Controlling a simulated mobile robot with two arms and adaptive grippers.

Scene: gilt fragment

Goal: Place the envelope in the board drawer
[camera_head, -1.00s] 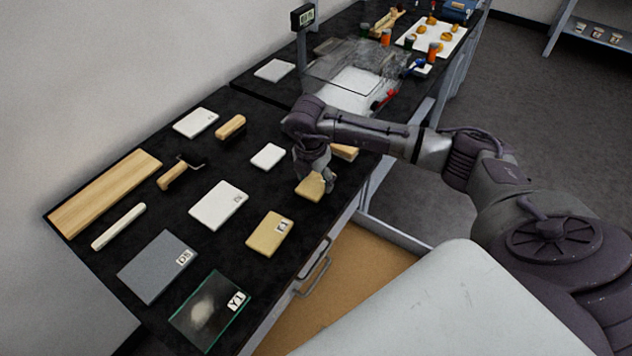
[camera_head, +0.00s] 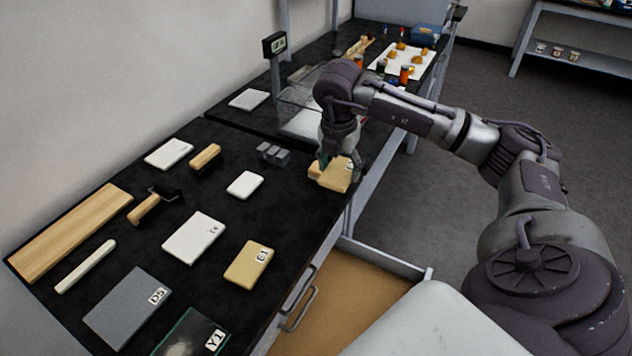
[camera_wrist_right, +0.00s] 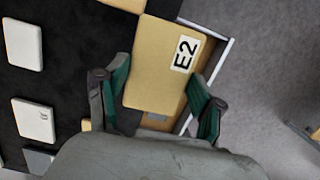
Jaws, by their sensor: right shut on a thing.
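A tan envelope marked E2 (camera_wrist_right: 160,65) is between the fingers of my right gripper (camera_wrist_right: 160,100) in the right wrist view. In the head view my right gripper (camera_head: 342,163) is shut on this envelope (camera_head: 338,178) by the table's right edge. Its label is not visible there. A second tan envelope, marked E1 (camera_head: 247,264), lies flat on the black table. An open drawer with a tan bottom (camera_head: 345,290) juts out below the table's right side; its pale rim also shows behind the E2 envelope in the wrist view (camera_wrist_right: 214,72). My left gripper is out of view.
The black table (camera_head: 205,275) holds white pads, a long wooden board (camera_head: 70,232), a roller (camera_head: 155,200), a grey plate D5 (camera_head: 127,307) and a glass plate Y1 (camera_head: 192,335). A clear case and display (camera_head: 274,45) stand behind. Floor is free at right.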

